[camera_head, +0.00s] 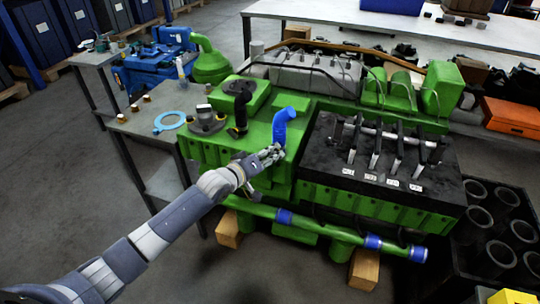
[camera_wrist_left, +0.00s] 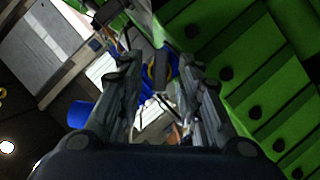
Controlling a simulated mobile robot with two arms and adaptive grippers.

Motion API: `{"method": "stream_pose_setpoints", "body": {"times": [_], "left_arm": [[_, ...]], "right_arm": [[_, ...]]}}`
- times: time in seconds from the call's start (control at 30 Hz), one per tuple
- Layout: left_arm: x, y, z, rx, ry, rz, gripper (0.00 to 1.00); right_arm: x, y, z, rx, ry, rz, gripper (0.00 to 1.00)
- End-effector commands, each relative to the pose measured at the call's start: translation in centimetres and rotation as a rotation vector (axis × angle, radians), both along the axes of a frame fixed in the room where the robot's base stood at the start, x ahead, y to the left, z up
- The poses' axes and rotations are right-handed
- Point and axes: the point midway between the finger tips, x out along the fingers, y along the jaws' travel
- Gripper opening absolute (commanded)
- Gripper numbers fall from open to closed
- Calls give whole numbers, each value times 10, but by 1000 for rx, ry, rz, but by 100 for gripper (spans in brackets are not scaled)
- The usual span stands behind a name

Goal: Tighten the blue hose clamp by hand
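A blue bent hose (camera_head: 281,124) stands upright on the green engine (camera_head: 225,150), left of the black valve-gear top. My left gripper (camera_head: 271,154) is at the lower part of this hose, on its near side. In the left wrist view the two fingers (camera_wrist_left: 163,85) are spread apart. A blue part (camera_wrist_left: 165,66) with a dark block and a thin yellow ring shows between and beyond them; I cannot tell whether they touch it. Another blue piece (camera_wrist_left: 80,113) shows left of the fingers. I cannot clearly make out a clamp. My right gripper is not in view.
A green pipe (camera_head: 325,229) with blue bands runs along the engine's lower front. Wooden blocks (camera_head: 364,269) support the engine. A black crate of cylinder liners (camera_head: 500,225) stands at the right. A side table (camera_head: 150,125) with a blue ring is at the left. The left floor is clear.

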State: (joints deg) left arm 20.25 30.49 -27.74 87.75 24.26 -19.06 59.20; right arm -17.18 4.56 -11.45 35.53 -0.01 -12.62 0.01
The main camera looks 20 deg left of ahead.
Motion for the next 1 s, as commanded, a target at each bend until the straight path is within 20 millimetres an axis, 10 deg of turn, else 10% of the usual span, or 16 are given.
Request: {"method": "stream_pose_setpoints", "body": {"times": [0.33, 0.47, 1.0], "left_arm": [[2, -1, -1, 0, 1, -1, 30], [2, -1, -1, 0, 0, 0, 1], [2, -2, 4, 81, 0, 2, 0]], "right_arm": [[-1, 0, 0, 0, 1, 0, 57], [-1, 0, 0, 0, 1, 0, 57], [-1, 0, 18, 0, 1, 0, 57]]}}
